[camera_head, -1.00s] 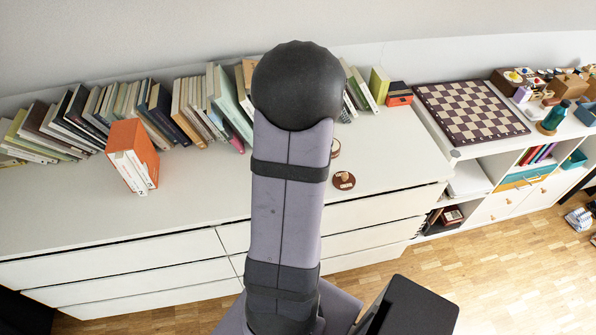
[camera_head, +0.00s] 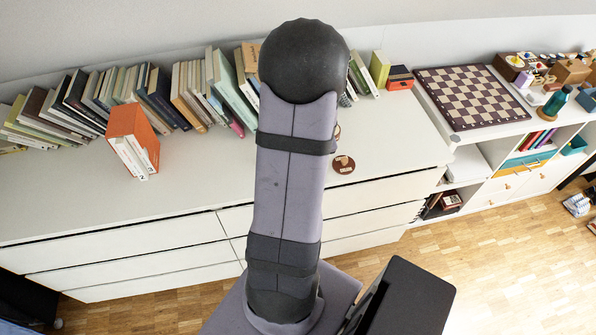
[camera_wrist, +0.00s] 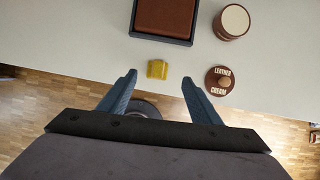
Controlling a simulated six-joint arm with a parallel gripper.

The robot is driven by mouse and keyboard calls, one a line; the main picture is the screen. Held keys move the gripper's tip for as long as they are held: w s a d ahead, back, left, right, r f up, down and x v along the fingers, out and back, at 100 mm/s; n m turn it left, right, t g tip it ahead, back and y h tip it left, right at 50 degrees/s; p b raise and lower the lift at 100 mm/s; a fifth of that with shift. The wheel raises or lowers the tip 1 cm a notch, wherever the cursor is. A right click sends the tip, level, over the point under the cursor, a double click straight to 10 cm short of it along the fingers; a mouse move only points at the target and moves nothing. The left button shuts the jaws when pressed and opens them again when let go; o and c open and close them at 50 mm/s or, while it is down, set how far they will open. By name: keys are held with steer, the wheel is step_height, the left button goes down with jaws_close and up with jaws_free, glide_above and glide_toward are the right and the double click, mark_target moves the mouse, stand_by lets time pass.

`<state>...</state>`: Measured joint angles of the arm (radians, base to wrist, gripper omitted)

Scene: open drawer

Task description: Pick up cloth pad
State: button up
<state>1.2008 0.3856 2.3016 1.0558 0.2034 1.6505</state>
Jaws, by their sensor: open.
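A small yellow pad (camera_wrist: 157,69), which looks like the cloth pad, lies on the pale top surface in the wrist view. My gripper (camera_wrist: 158,79) is open and empty. Its two blue-grey fingers point toward the pad, one to each side, with the pad at about the middle of the gap near the tips. I cannot tell how high the fingers are above the surface. In the head view my arm hides the pad and the gripper.
A brown lid marked "LEATHER CREAM" (camera_wrist: 219,80) lies right of the pad. A round brown jar (camera_wrist: 232,22) and a dark tray (camera_wrist: 136,34) with a brown pad are beyond. Books (camera_head: 172,92) line the back of the dresser (camera_head: 210,188). An orange book box (camera_head: 132,140) stands left.

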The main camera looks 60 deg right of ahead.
steer(key=shift+a+b+x, duration=0.1)
steer(key=shift+b+x, duration=1)
steer(key=shift+x, duration=0.75)
steer(key=shift+a+b+x, duration=0.15)
steer(key=shift+b+x, duration=0.95)
steer(key=shift+x, duration=0.75)
steer(key=shift+c, duration=0.4)
steer(key=c, duration=1)
steer(key=shift+c, duration=0.2)
step_height(320, 180, up, 10)
steer(key=p, duration=0.8)
